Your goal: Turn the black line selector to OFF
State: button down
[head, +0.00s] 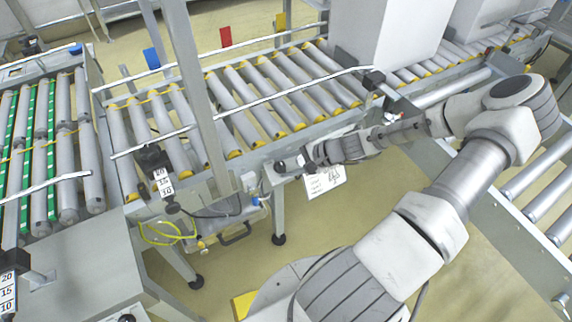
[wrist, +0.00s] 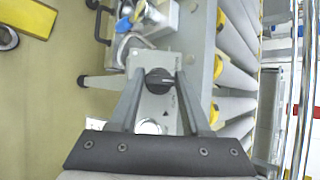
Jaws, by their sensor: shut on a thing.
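The black line selector (wrist: 158,80) is a round knob with a light pointer mark, on a grey panel plate (wrist: 146,110) in the wrist view. My gripper (wrist: 160,78) has its two fingertips on either side of the knob and is shut on it. The pointer mark points to the right in the wrist view. Any lettering around the knob is too small to read. In the head view my gripper (head: 306,160) is at the side of the conveyor frame, and it hides the knob there.
A roller conveyor (head: 270,95) runs behind the panel, carrying large pale boxes (head: 380,40). A white label card (head: 324,180) hangs below my gripper. Cables and a yellow-green hose (head: 165,236) hang to the left. A round white part (wrist: 148,127) sits beside the knob.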

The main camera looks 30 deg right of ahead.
dwell(0.3)
jog(key=shift+c, duration=1.8)
grip_release()
